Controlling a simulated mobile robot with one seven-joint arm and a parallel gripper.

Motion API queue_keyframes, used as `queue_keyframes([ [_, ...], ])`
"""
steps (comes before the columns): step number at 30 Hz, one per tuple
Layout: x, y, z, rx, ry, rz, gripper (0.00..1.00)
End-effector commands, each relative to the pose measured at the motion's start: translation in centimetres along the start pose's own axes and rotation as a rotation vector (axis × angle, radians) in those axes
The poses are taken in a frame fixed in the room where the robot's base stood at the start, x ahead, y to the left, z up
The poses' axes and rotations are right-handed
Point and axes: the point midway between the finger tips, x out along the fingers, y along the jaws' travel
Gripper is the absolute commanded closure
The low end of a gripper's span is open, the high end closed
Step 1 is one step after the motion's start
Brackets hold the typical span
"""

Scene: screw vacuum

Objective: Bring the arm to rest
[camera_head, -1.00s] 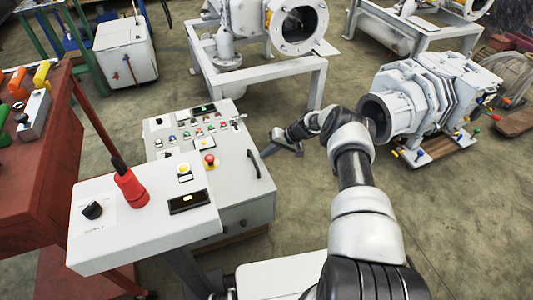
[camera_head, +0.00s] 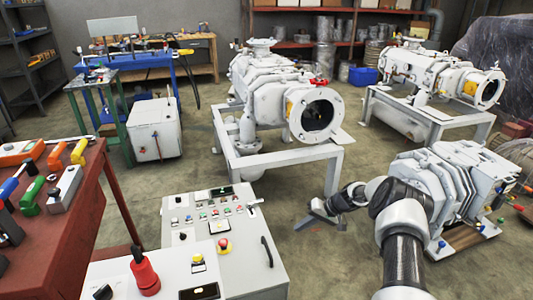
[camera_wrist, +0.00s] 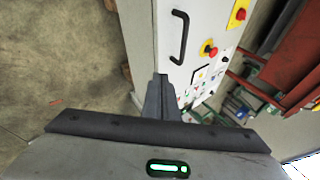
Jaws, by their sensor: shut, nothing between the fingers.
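My arm reaches up from the bottom right of the head view and bends left at the elbow. My gripper (camera_head: 312,216) hangs above the floor, right of the grey control cabinet (camera_head: 272,212) and apart from it. In the wrist view my gripper (camera_wrist: 162,80) is shut and empty, its dark fingers together. The cabinet's side and handle (camera_wrist: 180,36) lie just beyond the fingertips. My upper arm hides part of the white pump on the right.
A white pump (camera_head: 465,190) stands close to the right of my arm. Another pump on a frame (camera_head: 275,165) stands behind my gripper. A red table (camera_head: 75,235) with tools is at the left. Bare floor (camera_head: 290,265) lies between cabinet and arm.

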Motion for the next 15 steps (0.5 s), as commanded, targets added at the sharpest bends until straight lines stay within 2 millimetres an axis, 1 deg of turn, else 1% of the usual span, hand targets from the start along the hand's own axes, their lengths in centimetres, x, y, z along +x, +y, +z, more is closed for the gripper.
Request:
queue_keyframes([
  [2, -0.9, -1.2, -0.5, -0.017, -0.004, 0.011, 1.0],
  [5, -3.3, -4.2, -1.4, -0.053, -0.022, 0.043, 1.0],
  [8, -6.9, -8.4, -1.9, -0.102, -0.047, 0.1, 1.0],
  [9, -8.5, -10.3, -1.8, -0.121, -0.057, 0.126, 1.0],
  [10, -9.7, -11.6, -1.6, -0.134, -0.063, 0.146, 1.0],
  [11, -10.9, -12.8, -1.4, -0.145, -0.069, 0.167, 1.0],
  [12, -12.5, -14.6, -1.1, -0.161, -0.074, 0.195, 1.0],
  [14, -14.9, -17.0, -0.4, -0.181, -0.078, 0.236, 1.0],
  [15, -16.5, -18.6, 0.2, -0.194, -0.079, 0.264, 1.0],
])
